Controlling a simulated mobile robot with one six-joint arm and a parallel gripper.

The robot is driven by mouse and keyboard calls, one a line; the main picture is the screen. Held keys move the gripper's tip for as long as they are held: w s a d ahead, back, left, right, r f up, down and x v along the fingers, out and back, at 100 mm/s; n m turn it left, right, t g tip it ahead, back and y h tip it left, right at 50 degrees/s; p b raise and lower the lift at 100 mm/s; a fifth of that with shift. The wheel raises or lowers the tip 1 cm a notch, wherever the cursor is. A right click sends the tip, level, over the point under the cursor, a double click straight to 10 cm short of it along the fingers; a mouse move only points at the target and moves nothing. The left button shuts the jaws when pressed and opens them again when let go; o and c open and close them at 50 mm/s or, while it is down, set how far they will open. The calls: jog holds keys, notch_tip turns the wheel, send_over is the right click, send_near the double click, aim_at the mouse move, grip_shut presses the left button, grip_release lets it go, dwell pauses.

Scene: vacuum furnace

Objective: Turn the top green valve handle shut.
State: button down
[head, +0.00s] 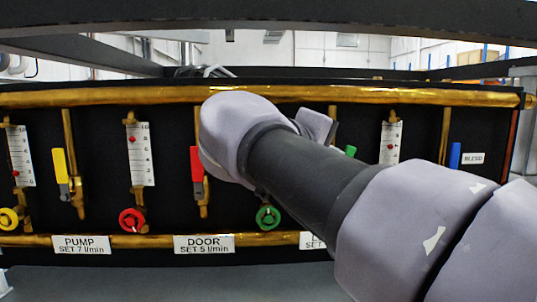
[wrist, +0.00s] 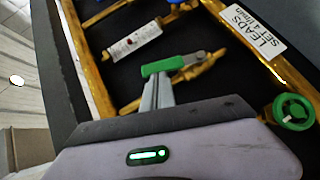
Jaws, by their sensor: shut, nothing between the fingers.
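The top green valve handle (wrist: 170,64) shows in the wrist view as a green lever with a grey metal part at its right end, lying roughly along a gold pipe. In the head view only a small green piece of it (head: 350,151) shows beside my arm. My gripper (wrist: 156,82) is shut and empty. Its fingertips are right at the handle's left part in the wrist view; I cannot tell whether they touch it. In the head view my arm hides the fingers and most of the handle.
Red (head: 197,166), yellow (head: 61,167) and blue (head: 454,155) levers and flow gauges (head: 140,155) stand along the panel.

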jog(key=d+f+m+g+y+p, duration=0.1)
jog(key=d+f+m+y, duration=0.1)
jog(key=d, duration=0.5)
jog(key=shift+m+g+y, duration=0.3)
jog(key=shift+m+y, duration=0.3)
jog(key=shift+y, duration=0.5)
jog(key=shift+r+p, duration=0.75)
jog(key=shift+p, duration=0.05)
jog(key=shift+r, duration=0.1)
